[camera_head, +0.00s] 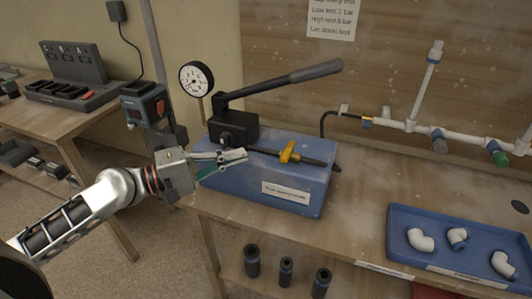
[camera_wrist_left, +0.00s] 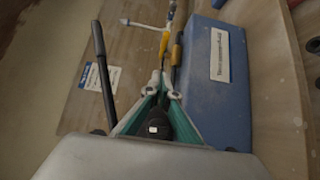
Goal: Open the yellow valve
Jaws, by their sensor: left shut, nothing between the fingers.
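The yellow valve (camera_head: 289,152) sits on a dark hose along the top of the blue test pump (camera_head: 262,192). It also shows beyond my fingertips in the left wrist view (camera_wrist_left: 176,53), beside the blue pump body (camera_wrist_left: 216,95). My left gripper (camera_head: 241,156) comes in from the left over the pump's top. It is shut and empty, its tips left of the valve and apart from it. In the left wrist view the shut fingers (camera_wrist_left: 161,88) point towards the valve. My right gripper is not in view.
The pump's black lever (camera_head: 285,82) rises to the right behind my gripper, and a round gauge (camera_head: 196,79) stands at its left. White pipework (camera_head: 440,132) runs along the wall. A blue tray (camera_head: 398,236) with white elbow fittings lies at the right.

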